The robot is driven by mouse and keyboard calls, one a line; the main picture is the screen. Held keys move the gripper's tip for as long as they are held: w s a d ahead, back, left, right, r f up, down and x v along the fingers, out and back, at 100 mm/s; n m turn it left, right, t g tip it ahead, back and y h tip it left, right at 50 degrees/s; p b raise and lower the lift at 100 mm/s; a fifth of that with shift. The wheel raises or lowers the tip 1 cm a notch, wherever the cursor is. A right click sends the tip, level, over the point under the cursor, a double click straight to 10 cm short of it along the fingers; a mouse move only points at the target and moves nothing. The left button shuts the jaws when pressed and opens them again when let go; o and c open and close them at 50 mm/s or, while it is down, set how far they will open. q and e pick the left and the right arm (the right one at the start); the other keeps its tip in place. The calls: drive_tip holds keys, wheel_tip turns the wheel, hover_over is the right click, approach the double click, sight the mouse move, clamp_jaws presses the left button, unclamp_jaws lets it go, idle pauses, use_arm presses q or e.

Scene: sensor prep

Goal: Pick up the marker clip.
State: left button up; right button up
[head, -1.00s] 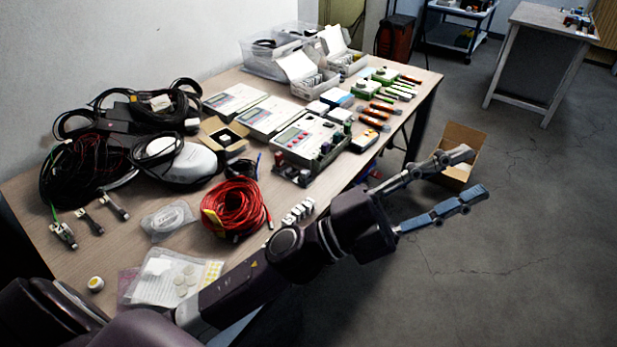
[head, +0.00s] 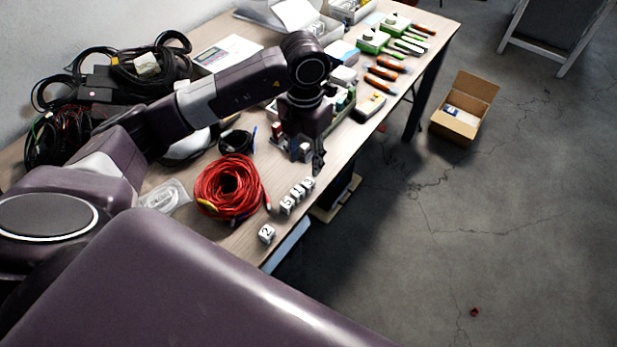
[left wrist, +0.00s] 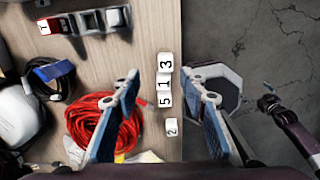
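Small white numbered blocks, which look like marker clips, lie along the table's front edge. A row marked 5, 1 and 3 (head: 297,193) shows in the head view and in the left wrist view (left wrist: 165,82). One marked 2 (head: 266,234) lies apart, nearer me; it also shows in the left wrist view (left wrist: 171,127). My left gripper (head: 318,168) points down just beyond the row. In the left wrist view its blue-padded fingers (left wrist: 170,88) are wide apart, with the row seen between them and nothing held. My right gripper (left wrist: 266,102) seems to show small at the right.
A red cable coil (head: 229,187) lies just left of the blocks. A bagged white cable (head: 166,197), black cables (head: 150,70) and orange tools (head: 380,78) crowd the table. An open cardboard box (head: 463,112) stands on the floor, right. A small red object (head: 475,312) lies on the floor.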

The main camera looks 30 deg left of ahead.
sight(309, 182)
use_arm(q)
drive_tip(key=f, duration=0.2)
drive_tip(key=f+p, duration=0.1)
drive_tip(key=f, duration=0.1)
drive_tip(key=d+f, duration=0.1)
drive_tip(key=f, duration=0.2)
drive_tip(key=shift+s+f, duration=0.1)
drive_tip(key=shift+s, duration=0.05)
drive_tip(key=shift+c, duration=0.4)
drive_tip(key=c, duration=0.9)
drive_tip(key=shift+o, duration=0.2)
